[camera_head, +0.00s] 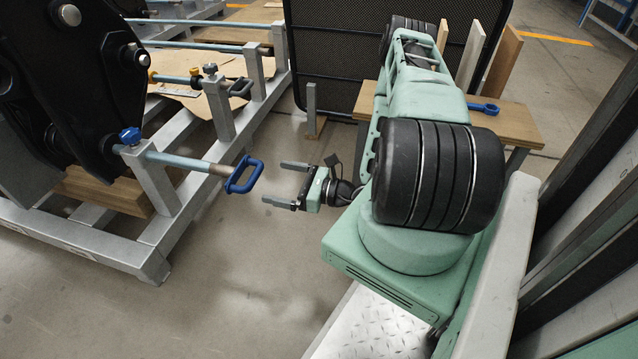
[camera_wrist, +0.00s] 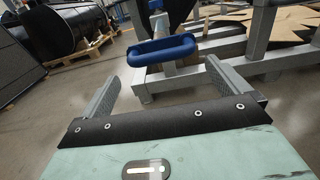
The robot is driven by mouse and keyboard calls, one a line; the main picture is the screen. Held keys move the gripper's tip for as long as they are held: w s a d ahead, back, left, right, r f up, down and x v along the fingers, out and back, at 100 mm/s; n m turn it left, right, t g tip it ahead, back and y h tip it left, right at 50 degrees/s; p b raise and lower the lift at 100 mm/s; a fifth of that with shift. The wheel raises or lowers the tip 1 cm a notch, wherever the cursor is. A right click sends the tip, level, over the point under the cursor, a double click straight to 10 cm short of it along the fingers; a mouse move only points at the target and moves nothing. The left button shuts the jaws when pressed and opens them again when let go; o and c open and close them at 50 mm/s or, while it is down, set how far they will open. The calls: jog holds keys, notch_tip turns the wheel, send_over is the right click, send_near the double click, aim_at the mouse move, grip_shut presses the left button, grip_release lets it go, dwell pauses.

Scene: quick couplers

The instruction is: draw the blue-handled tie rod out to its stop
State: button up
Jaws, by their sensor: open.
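The tie rod (camera_head: 183,161) is a light blue-grey bar that runs through a post of the grey steel frame. Its blue loop handle (camera_head: 244,175) sticks out on the right side of the post. The handle also shows in the wrist view (camera_wrist: 162,50), ahead of and between the fingers. My gripper (camera_head: 278,184) is open and empty, a short gap to the right of the handle, not touching it. In the wrist view my gripper (camera_wrist: 165,85) has its two fingers spread wide. A blue knob (camera_head: 130,136) sits on top of the post.
Other rods run through the frame, one with a dark handle (camera_head: 241,87). A black mesh panel (camera_head: 340,50) stands behind. A wooden bench (camera_head: 515,122) with a blue tool (camera_head: 483,108) is beyond my arm. The floor (camera_head: 240,270) in front is clear.

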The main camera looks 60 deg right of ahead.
jog(key=p+v, duration=0.2)
jog(key=v, duration=0.8)
jog(key=shift+s, duration=0.2)
jog(key=shift+r, duration=0.1)
jog(key=w+a+r+n+g+y, duration=0.3)
jog(key=a+r+n+g+y, duration=0.7)
jog(key=a+r+n+g, duration=0.5)
jog(key=s+a+r+n+g+h, duration=0.1)
jog(key=s+a+r+n+h, duration=0.4)
jog(key=a+n+h, duration=0.5)
jog(key=s+a+r+n+g+h, duration=0.1)
jog(key=s+a+r+n+h, duration=0.45)
jog(key=n, duration=0.95)
notch_tip(320, 180, up, 36)
jog(key=w+a+p, duration=0.1)
jog(key=p, duration=3.6)
jog(key=shift+w+r, duration=0.2)
jog(key=shift+w, duration=0.15)
